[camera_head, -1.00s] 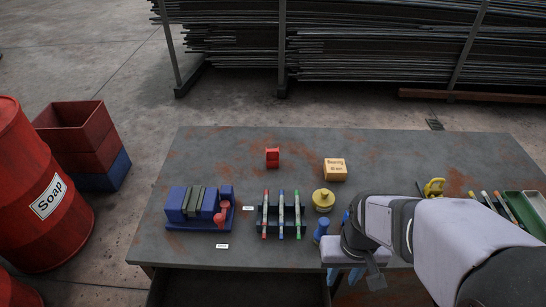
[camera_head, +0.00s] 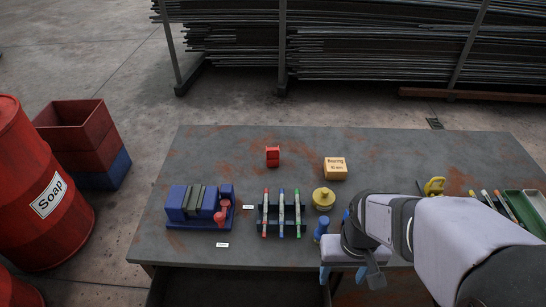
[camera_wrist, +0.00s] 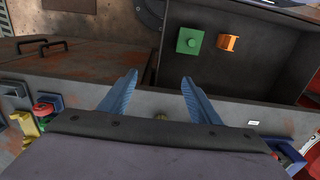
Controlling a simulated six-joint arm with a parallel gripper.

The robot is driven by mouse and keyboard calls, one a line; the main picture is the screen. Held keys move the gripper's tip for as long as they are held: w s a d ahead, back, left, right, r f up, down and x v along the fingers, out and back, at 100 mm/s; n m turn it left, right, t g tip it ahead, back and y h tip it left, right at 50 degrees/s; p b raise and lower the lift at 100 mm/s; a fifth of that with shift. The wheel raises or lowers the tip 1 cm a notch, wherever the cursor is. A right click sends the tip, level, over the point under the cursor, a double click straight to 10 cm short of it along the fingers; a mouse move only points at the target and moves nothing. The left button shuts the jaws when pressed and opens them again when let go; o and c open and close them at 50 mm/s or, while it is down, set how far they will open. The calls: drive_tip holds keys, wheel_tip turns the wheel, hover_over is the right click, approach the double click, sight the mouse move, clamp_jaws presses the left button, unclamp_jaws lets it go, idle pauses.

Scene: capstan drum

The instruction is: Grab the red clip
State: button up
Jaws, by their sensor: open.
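A small upright red piece (camera_head: 272,156) stands alone toward the back of the grey table in the head view. It may be the red clip; its shape is too small to be sure. Another red part (camera_head: 221,212) sits on the right side of a blue fixture (camera_head: 176,205). My gripper (camera_head: 342,279) is at the table's front edge, well apart from both red pieces. In the wrist view, its blue fingers (camera_wrist: 159,77) are spread and empty, pointing toward an open dark drawer. Small red piece (camera_wrist: 43,109) shows at the left there.
The drawer holds a green block (camera_wrist: 189,41) and an orange piece (camera_wrist: 228,42). On the table are a marker rack (camera_head: 281,226), a yellow round pot (camera_head: 323,199), a bearing box (camera_head: 335,168) and a green tray (camera_head: 526,212). The back left of the table is clear.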

drive_tip(key=w+a+r+m+t+y, duration=0.1)
drive_tip(key=w+a+r+t, duration=0.15)
drive_tip(key=w, duration=0.75)
drive_tip(key=w+a+r+m+t, duration=0.2)
drive_tip(key=w+t, duration=0.1)
drive_tip(key=w, duration=0.6)
drive_tip(key=m+t+b, duration=0.9)
drive_tip(key=m+b, duration=0.2)
drive_tip(key=m, duration=1.7)
hover_over(273, 156)
drive_tip(key=f, duration=0.4)
drive_tip(key=shift+s+f, duration=0.2)
drive_tip(key=shift+s, duration=0.15)
drive_tip(key=f+m, duration=0.1)
drive_tip(key=f, duration=0.1)
drive_tip(key=s+f+m+g+b, duration=0.1)
drive_tip(key=f, duration=0.1)
drive_tip(key=shift+s+d+f+m, duration=0.1)
drive_tip(key=shift+f+m, duration=0.1)
drive_tip(key=shift+m, duration=0.2)
drive_tip(key=shift+s+f+m, duration=0.25)
drive_tip(key=shift+f+m, duration=0.35)
drive_tip(key=shift+f, duration=0.1)
drive_tip(key=shift+w, duration=0.1)
drive_tip(key=shift+p+x, duration=1.4)
drive_tip(key=shift+x, duration=2.2)
